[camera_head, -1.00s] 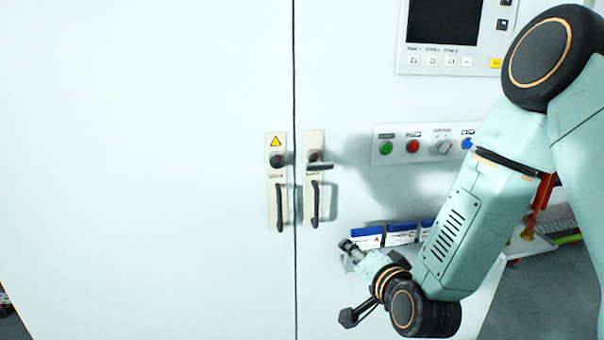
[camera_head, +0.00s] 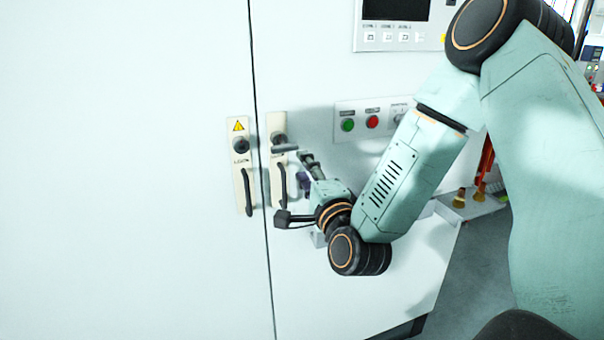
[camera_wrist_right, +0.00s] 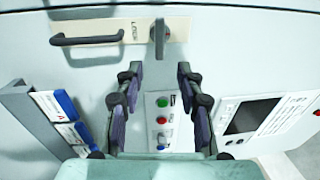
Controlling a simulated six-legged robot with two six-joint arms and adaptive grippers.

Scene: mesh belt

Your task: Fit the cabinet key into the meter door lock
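A grey bar-like piece (camera_head: 285,148), which looks like the key or a lever, sticks out at the lock on the right door plate (camera_head: 276,128). It also shows in the right wrist view (camera_wrist_right: 160,38), just beyond the fingertips and roughly centred between them. The left door plate (camera_head: 238,158) has a round dark lock (camera_head: 241,145) with nothing sticking out. My right gripper (camera_head: 307,160) is beside the right plate, close to the grey bar. In the right wrist view the gripper (camera_wrist_right: 159,72) is open with an empty gap. My left gripper is not in view.
Dark pull handles hang below both locks, the right one (camera_head: 279,185) close to my gripper. A button panel (camera_head: 360,122) and a screen panel (camera_head: 372,40) are to the right. A holder with blue-and-white cards (camera_wrist_right: 55,105) shows in the wrist view.

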